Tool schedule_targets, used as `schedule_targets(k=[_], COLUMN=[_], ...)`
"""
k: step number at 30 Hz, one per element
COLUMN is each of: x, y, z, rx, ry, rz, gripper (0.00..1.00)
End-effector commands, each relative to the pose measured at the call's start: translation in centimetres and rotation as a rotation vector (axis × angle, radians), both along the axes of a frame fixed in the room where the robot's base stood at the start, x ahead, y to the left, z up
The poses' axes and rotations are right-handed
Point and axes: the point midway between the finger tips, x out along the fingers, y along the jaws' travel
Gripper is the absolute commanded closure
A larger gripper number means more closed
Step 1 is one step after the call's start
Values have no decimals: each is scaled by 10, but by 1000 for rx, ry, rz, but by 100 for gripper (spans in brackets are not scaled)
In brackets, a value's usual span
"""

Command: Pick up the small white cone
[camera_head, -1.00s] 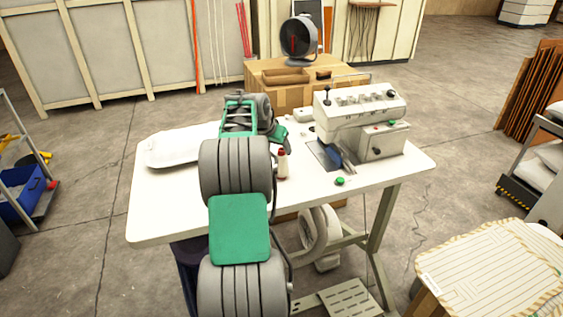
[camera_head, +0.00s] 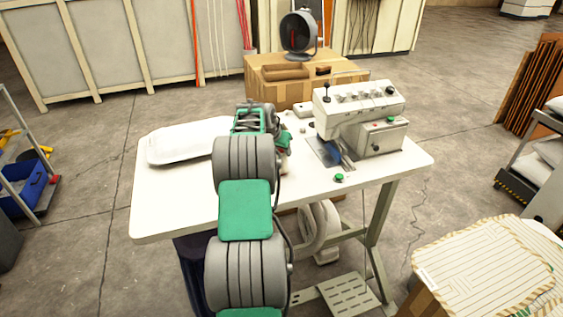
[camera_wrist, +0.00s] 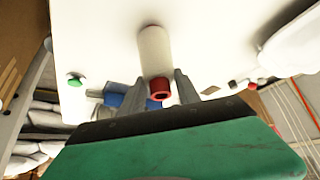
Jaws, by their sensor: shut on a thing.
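The small white cone (camera_wrist: 155,50) is a pale, narrow piece with a red end that has a dark hole. It lies between the two grey fingers of my gripper (camera_wrist: 162,84) in the wrist view, its red end towards the palm. My gripper is shut on it. In the head view my gripper (camera_head: 284,146) is over the white table (camera_head: 170,216), left of the sewing machine. I cannot tell whether the cone still touches the table.
The sewing machine (camera_head: 358,104) with a blue part stands close on the right. A green button (camera_head: 339,178) is near the front edge. A white padded piece (camera_head: 185,146) lies on the table's left. A cardboard box (camera_head: 290,88) with a fan stands behind.

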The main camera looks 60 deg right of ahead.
Motion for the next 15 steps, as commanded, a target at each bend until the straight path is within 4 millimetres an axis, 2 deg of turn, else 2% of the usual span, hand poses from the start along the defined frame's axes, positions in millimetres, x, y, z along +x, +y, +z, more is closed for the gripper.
schedule_targets(k=[1, 11, 15], x=[0, 0, 0], y=[0, 0, 0], z=[0, 0, 0], rx=[0, 0, 0], ry=[0, 0, 0], rz=[0, 0, 0], gripper=[73, 100, 100])
